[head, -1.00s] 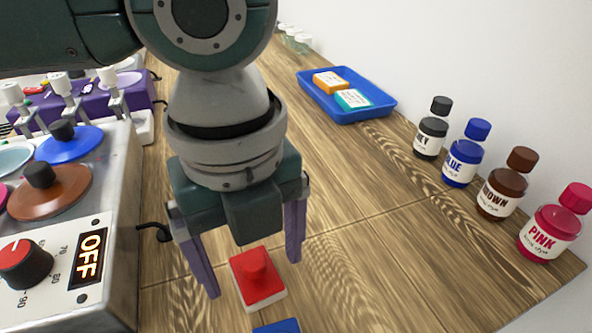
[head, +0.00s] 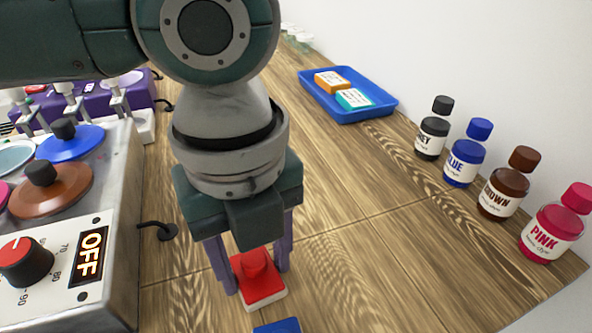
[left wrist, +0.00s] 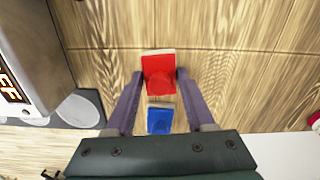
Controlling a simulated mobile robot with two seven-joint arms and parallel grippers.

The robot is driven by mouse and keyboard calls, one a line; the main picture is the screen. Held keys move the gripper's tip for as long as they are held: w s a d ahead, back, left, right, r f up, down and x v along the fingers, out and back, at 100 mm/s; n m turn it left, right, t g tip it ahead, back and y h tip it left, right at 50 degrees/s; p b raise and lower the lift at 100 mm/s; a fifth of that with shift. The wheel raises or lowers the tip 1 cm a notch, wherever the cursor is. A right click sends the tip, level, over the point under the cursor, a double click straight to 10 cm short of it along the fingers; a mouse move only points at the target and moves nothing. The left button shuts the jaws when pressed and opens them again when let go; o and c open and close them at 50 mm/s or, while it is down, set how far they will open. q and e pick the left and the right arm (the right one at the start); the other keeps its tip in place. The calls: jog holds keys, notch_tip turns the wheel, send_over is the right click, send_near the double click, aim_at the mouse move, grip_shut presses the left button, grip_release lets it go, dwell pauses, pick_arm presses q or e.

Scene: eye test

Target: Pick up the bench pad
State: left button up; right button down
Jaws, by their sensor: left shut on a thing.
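In the left wrist view the red pad (left wrist: 158,66) sits between my two purple fingers. My left gripper (head: 256,279) points down and is shut on the red pad, one finger at each side. The pad looks level, and I see no clear gap under it. A blue pad (head: 277,326) lies just nearer, cut off by the head view's lower edge; it shows whole in the left wrist view (left wrist: 160,120). My right gripper is out of view.
A grey machine with a dial and an "OFF" display (head: 92,255) stands close on the left. Dye bottles line the right: grey (head: 432,138), blue (head: 463,164), brown (head: 497,196), pink (head: 548,234). A blue tray (head: 372,112) holds two small blocks. The middle bench is clear.

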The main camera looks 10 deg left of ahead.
aim_at(254, 258)
pick_arm(q)
grip_shut()
jog(key=shift+r, duration=0.55)
notch_tip(254, 258, up, 19)
jog(key=p, duration=0.3)
